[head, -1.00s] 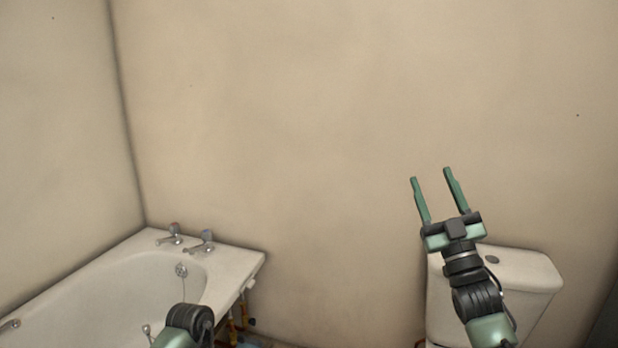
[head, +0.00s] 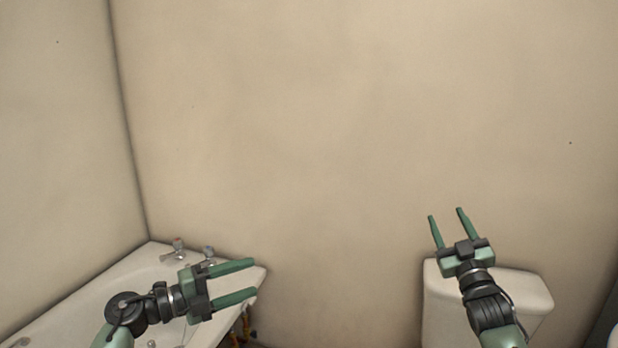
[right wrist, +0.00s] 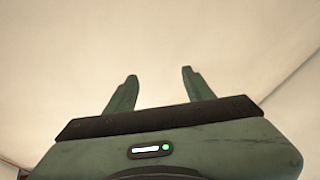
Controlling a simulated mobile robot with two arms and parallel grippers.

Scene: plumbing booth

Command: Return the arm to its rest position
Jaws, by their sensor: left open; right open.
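My left gripper (head: 252,281) is open and empty in the head view. Its two green fingers point to the right, in front of the corner of the bathtub. My right gripper (head: 448,214) is open and empty. Its fingers point up against the plain wall, and its arm crosses in front of the toilet cistern. In the right wrist view the two fingers (right wrist: 160,75) stand apart with only pale wall between and beyond them.
The white bathtub (head: 75,310) with taps (head: 178,248) is at the lower left, partly behind my left arm. The white toilet cistern (head: 527,292) is at the lower right. Pipes (head: 240,330) show under the tub's end. The wall (head: 340,130) above is bare.

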